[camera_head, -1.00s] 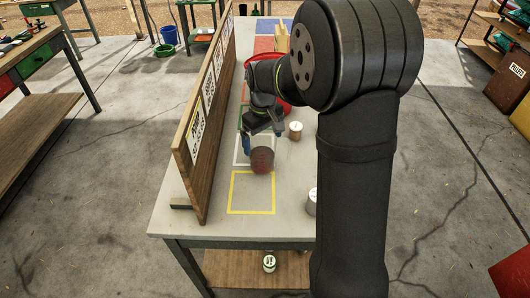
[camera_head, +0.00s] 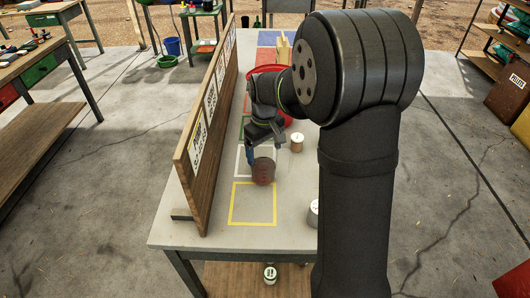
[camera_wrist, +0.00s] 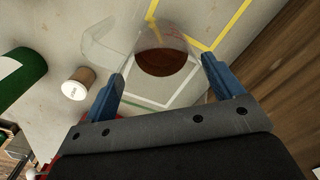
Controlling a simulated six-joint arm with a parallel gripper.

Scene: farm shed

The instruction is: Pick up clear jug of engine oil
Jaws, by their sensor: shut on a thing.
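The clear jug of engine oil (camera_head: 263,172), see-through with dark red-brown oil inside, is on the table between the white and yellow outlines in the head view. In the wrist view the jug (camera_wrist: 164,58) sits between my two blue fingers, its clear handle to the left. My gripper (camera_head: 264,153) is shut on the jug, with one finger on each side; the wrist view shows the fingers too (camera_wrist: 163,72). I cannot tell whether its base touches the table. My arm hides part of the table's right side.
A wooden board (camera_head: 208,115) with posted sheets stands along the table's left side. A brown can with a white lid (camera_head: 297,143) is right of the jug, and a pale can (camera_head: 313,212) is partly hidden by my arm. A red container (camera_head: 268,70) is behind my gripper.

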